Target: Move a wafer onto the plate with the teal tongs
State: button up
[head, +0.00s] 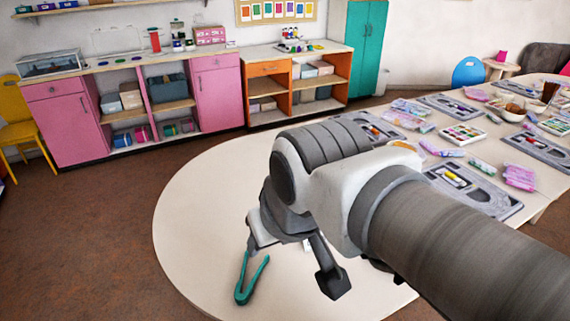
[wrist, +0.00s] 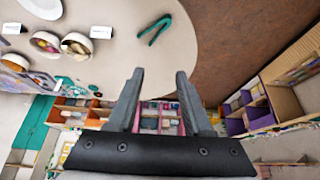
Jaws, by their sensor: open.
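The teal tongs lie on the round cream table in the head view (head: 245,285) and in the wrist view (wrist: 155,29), their two arms spread in a V. My gripper (head: 292,265) is open and empty above the table. In the head view its left finger overlaps the tongs' upper end; in the wrist view (wrist: 159,75) the tongs lie beyond the fingertips, apart from them. A white plate (wrist: 42,6) is cut by the wrist view's top edge. Two white bowls (wrist: 62,40) hold small food pieces; I cannot tell which are wafers. My arm hides them in the head view.
Small white cards (wrist: 101,32) stand by the bowls. The round table (head: 190,220) is bare around the tongs, and its edge is close to them. A long table with grey bead boards (head: 485,195) and packets adjoins at right. Pink cabinets (head: 70,130) line the wall.

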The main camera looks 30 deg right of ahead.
jog(key=o, duration=0.5)
jog(key=shift+w+f, duration=0.15)
jog(key=shift+w, duration=0.15)
jog(key=shift+c, duration=0.2)
jog(key=shift+o, duration=0.6)
jog(key=w+f+m+g+b, duration=0.1)
jog(key=w+f+m+b, duration=0.1)
jog(key=w+f, duration=0.3)
jog(key=shift+w+d, duration=0.2)
jog(key=shift+w, duration=0.85)
jog(key=m+g+b, duration=0.4)
jog(key=m, duration=0.2)
send_over(249, 281)
notch_tip(249, 281, down, 25)
jog(key=shift+s+a+f+h, duration=0.1)
jog(key=shift+s+a+h, duration=0.3)
jog(key=shift+s+a, duration=0.05)
jog(key=shift+f, duration=0.15)
jog(key=f+b, duration=0.2)
jog(key=f, duration=0.1)
jog(key=f+b, duration=0.4)
jog(key=f, duration=0.1)
jog(key=shift+w+d+f+b, duration=0.3)
jog(key=shift+f+b, duration=0.05)
